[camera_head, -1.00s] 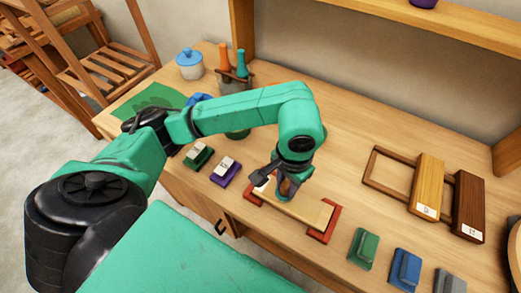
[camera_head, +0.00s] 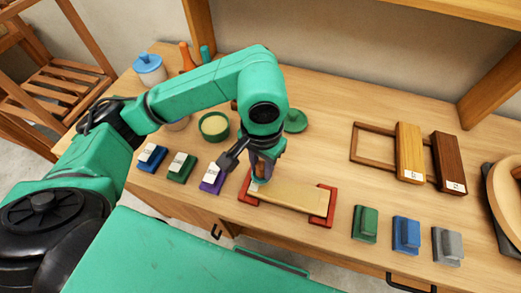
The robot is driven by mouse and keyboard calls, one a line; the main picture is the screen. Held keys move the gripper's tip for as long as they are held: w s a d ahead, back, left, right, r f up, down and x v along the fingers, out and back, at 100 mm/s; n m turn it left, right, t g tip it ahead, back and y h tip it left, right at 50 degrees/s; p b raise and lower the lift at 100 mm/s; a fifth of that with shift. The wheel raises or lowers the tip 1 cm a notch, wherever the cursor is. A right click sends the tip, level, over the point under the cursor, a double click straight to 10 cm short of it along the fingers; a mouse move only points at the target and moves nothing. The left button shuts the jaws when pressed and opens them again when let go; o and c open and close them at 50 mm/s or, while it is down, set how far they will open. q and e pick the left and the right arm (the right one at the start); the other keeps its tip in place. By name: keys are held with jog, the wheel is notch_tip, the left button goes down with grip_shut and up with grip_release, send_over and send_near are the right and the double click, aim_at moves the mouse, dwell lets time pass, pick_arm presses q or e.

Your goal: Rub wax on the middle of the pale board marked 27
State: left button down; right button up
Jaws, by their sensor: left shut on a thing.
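The pale board (camera_head: 292,196) lies flat between two red end stops on the bench, in the middle of the view. No number can be read on it; its left end is partly hidden by my gripper. My left gripper (camera_head: 262,171) points down over the left end of the board, left of its middle. It is shut on a small brownish thing (camera_head: 261,173), mostly hidden by the fingers, with its lower end at or just above the board; I cannot tell whether they touch. My right gripper is not in view.
An open green pot (camera_head: 214,126) stands behind left, its green lid (camera_head: 295,121) behind the gripper. Labelled blue, green and purple blocks (camera_head: 213,177) sit left. Green, blue and grey blocks (camera_head: 406,235) sit right. Yellow (camera_head: 410,152) and dark boards (camera_head: 448,162) lie on a rack.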

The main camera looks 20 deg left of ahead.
pick_arm(q)
jog(key=r+p, duration=0.1)
jog(key=r, duration=0.2)
jog(key=shift+a+r, duration=0.15)
jog(key=shift+a, duration=0.05)
jog(key=shift+d+r, duration=0.1)
jog(key=shift+r, duration=0.3)
dwell(0.7)
